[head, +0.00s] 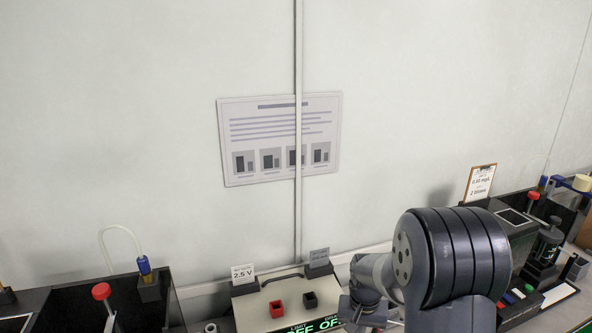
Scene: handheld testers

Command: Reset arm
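My arm rises in the lower right of the head view, with a large dark ribbed joint in front and a lighter grey link to its left. It covers part of the bench behind it. My gripper does not show, so I cannot see its fingers or whether it holds anything. A beige tester (262,309) with a red and a black socket stands to the left of the arm.
A black open box (150,303) with a tube and a red-knobbed lever (102,291) is at the lower left. More dark instruments (540,245) and a clipboard card (480,182) are at the right. A wall poster (270,180) hangs behind; the space above the bench is clear.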

